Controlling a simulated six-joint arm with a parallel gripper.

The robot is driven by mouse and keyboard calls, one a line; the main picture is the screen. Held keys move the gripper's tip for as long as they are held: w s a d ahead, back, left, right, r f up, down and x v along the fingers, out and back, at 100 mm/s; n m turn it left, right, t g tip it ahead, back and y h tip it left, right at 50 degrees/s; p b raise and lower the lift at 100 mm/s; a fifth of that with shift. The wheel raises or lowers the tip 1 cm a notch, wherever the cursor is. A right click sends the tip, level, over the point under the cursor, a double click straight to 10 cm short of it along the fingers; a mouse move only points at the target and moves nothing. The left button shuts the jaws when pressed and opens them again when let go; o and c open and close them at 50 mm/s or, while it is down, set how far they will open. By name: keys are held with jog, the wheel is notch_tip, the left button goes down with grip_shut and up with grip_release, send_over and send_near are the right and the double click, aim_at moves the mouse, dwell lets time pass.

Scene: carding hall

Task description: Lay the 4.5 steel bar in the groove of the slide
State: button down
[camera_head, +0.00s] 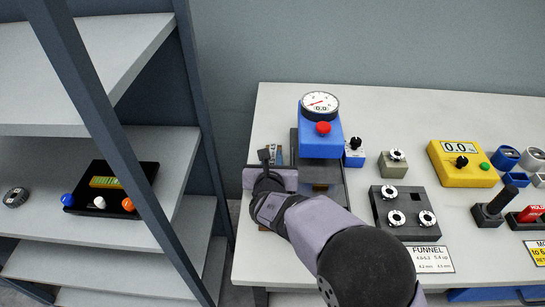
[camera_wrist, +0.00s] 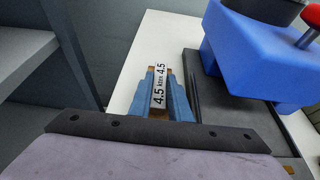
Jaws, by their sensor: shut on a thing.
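My gripper (camera_head: 276,155) is at the left edge of the blue gauge device. In the wrist view its two blue fingers (camera_wrist: 178,100) are shut on the bar (camera_wrist: 159,86), whose pale top reads 4.5 ktex 4.5. Brown material shows around the bar's far end. The bar lies left of the dark slide base (camera_wrist: 215,105) and apart from it. I cannot tell whether the bar touches what is below. In the head view, the dark base (camera_head: 330,202) shows partly under the blue device, with a brown piece (camera_head: 320,187) there. My arm hides the near part; the groove is not clear.
The blue device (camera_head: 318,140) carries a dial gauge (camera_head: 320,104) and red button (camera_head: 323,128), overhanging the base. Right stand a dark block (camera_head: 405,210) with several round pieces, a yellow meter (camera_head: 461,163) and a FUNNEL card (camera_head: 430,259). A shelf rack (camera_head: 120,150) stands left.

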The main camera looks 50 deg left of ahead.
aim_at(271, 160)
jog(key=shift+f+b, duration=0.1)
jog(key=shift+b, duration=0.25)
jog(key=c, duration=1.6)
grip_release()
jog(key=shift+c, duration=0.2)
jog(key=shift+p, duration=0.6)
jog(key=v, duration=0.2)
jog(key=b+v, duration=0.2)
jog(key=v, duration=0.1)
jog(key=shift+s+d+f, duration=0.15)
jog(key=shift+s, duration=0.25)
jog(key=shift+o, duration=0.4)
jog(key=shift+b+v, duration=0.3)
jog(key=shift+v, duration=0.55)
